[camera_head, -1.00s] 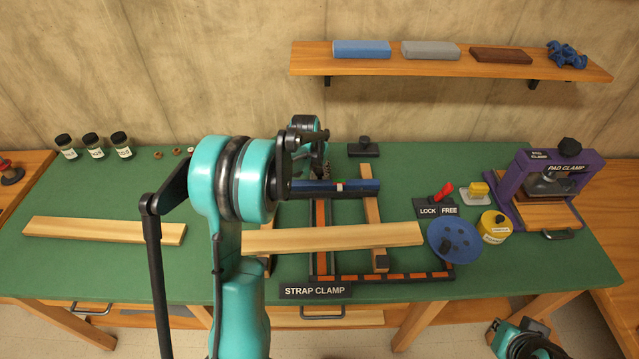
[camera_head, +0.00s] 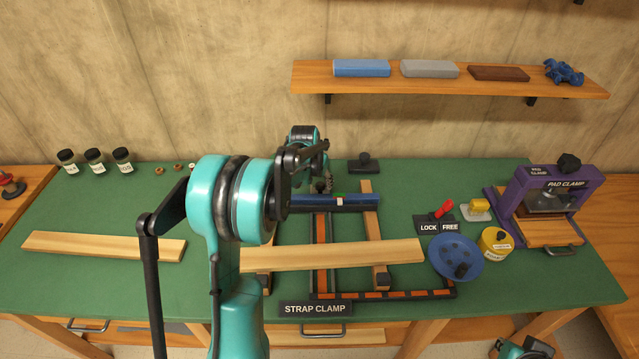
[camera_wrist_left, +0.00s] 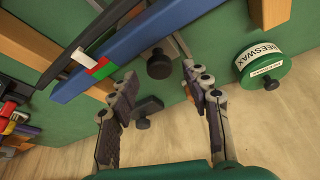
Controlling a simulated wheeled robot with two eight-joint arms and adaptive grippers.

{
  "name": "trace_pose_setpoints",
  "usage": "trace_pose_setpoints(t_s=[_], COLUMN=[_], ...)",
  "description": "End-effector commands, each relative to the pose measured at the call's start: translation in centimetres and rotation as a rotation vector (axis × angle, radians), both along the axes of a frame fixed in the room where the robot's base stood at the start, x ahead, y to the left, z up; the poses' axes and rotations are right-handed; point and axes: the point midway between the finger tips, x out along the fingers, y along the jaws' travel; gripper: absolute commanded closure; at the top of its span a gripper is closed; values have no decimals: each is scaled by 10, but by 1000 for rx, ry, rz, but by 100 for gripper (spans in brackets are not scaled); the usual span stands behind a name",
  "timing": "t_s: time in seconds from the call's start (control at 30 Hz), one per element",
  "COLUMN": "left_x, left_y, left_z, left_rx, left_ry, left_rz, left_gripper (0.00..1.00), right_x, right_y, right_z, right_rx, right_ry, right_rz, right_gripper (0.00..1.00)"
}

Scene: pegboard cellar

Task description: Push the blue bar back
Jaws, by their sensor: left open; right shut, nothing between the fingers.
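The blue bar (camera_head: 362,203) lies across the rails of the strap clamp frame (camera_head: 385,294) in the head view. It has small white, red and green patches and runs diagonally through the wrist view (camera_wrist_left: 68,88). My left gripper (camera_head: 322,184) is at the bar's left half, partly hidden by its own arm. In the wrist view its two fingers (camera_wrist_left: 163,82) are spread and empty, with the bar just beyond the left fingertip. I cannot tell whether they touch. My right gripper (camera_head: 522,350) shows only partly at the bottom edge, low in front of the bench.
A light board (camera_head: 350,252) lies across the clamp frame. A lock/free lever (camera_head: 441,211), a blue disc (camera_head: 455,258), a yellow tin (camera_head: 494,243) and a purple pad clamp (camera_head: 510,205) stand to the right. A black knobbed block (camera_head: 364,166) stands behind the bar.

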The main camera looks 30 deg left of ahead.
Motion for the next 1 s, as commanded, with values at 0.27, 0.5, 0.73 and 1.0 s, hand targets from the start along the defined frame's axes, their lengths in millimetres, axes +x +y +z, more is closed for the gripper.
trace_pose_setpoints(t_s=[0.27,0.5,0.73,1.0], left_x=[-24,-37,-39,-39], left_y=[-3,-6,-6,-6], left_z=[57,88,94,94], left_rx=[0,0,0,0], left_ry=[0,1,1,1], left_rz=[1,0,0,0], left_gripper=[52,52,52,52], right_x=[0,0,0,0], right_y=[0,0,0,0], right_z=[0,0,0,0], right_rx=[0,0,0,0], right_ry=[0,0,0,0], right_rz=[0,0,0,0], right_gripper=[100,100,100,100])
